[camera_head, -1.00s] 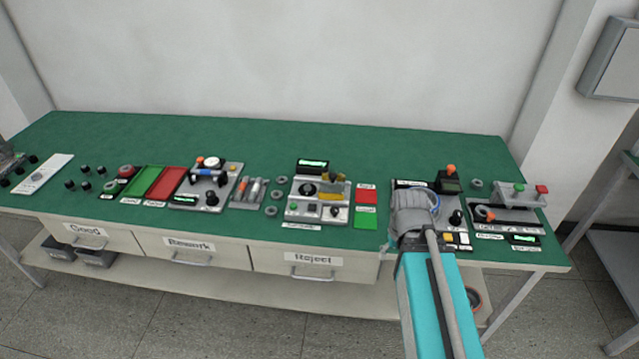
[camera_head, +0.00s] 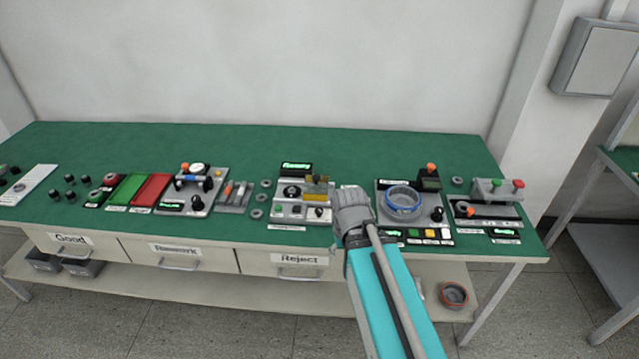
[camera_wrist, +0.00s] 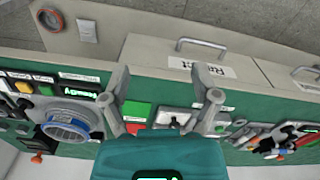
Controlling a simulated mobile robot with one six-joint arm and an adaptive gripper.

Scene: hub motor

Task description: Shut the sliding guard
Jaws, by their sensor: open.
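My gripper (camera_head: 352,205) is over the front of the green bench, between the middle station and the station with the blue ring. In the wrist view its two fingers (camera_wrist: 160,85) are spread apart with nothing between them. The middle station (camera_head: 290,212) has a lit green display, a dark round knob and a yellow part (camera_head: 318,186) on its right side, which looks like the sliding guard. I cannot tell how far along it stands. In the wrist view my gripper's body hides most of that station.
The blue ring (camera_head: 404,200) sits on a grey station right of my gripper. Red and green pads show between the fingers in the wrist view (camera_wrist: 138,110). Drawers (camera_head: 290,262) line the bench front. The back of the bench (camera_head: 250,145) is clear.

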